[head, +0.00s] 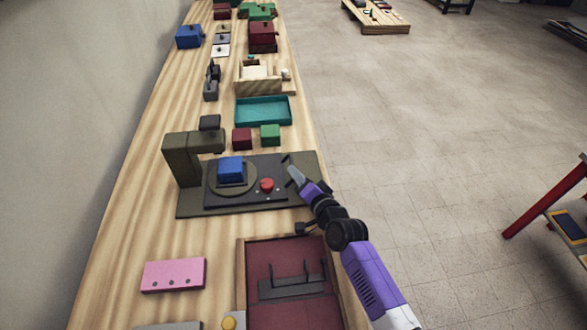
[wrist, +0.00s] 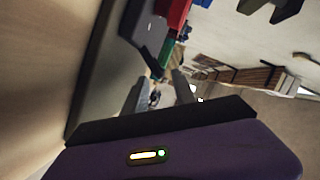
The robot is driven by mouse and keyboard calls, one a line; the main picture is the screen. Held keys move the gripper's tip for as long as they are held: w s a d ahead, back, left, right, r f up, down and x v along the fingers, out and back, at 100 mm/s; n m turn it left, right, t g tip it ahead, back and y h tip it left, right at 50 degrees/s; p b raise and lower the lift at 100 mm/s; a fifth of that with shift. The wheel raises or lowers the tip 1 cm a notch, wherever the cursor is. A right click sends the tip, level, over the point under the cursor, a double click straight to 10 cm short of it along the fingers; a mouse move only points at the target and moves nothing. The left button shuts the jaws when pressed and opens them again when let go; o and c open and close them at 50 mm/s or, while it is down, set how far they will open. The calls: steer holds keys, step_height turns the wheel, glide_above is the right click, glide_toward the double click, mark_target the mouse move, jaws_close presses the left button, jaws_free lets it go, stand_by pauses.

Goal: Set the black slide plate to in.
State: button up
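The black slide plate (head: 250,199) lies on the dark base (head: 190,208) of a small machine on the bench in the head view. It carries a round disc (head: 219,192) with a blue block (head: 231,168) on it, and a red knob (head: 267,184) beside the disc. An olive arm (head: 181,160) overhangs from the left. My gripper (head: 293,167) is over the plate's right end. Its two fingers stand apart in the wrist view (wrist: 160,92), with nothing seen between them. I cannot tell whether a finger touches the plate.
A red and a green block (head: 270,134) and a teal tray (head: 263,111) stand behind the machine. A dark red tray (head: 257,245) with a grey bracket lies in front, and a pink block (head: 173,275) is at front left. Open floor (head: 430,130) lies to the right.

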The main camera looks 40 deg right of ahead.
steer(key=shift+v, duration=1.55)
steer(key=shift+d+r, duration=0.15)
steer(key=shift+r, duration=0.05)
steer(key=s+a+r+n+y, duration=0.1)
steer(key=s+a+r+n, duration=0.3)
steer(key=s, duration=0.7)
steer(key=s+a+r+n+y, duration=0.1)
steer(key=s+a+r+n, duration=0.3)
steer(key=s+a, duration=0.4)
steer(key=s+a+r+n+y, duration=0.2)
steer(key=s+a+r+n, duration=0.3)
steer(key=s, duration=1.1)
steer(key=shift+a+n, duration=0.8)
steer(key=shift+a, duration=0.1)
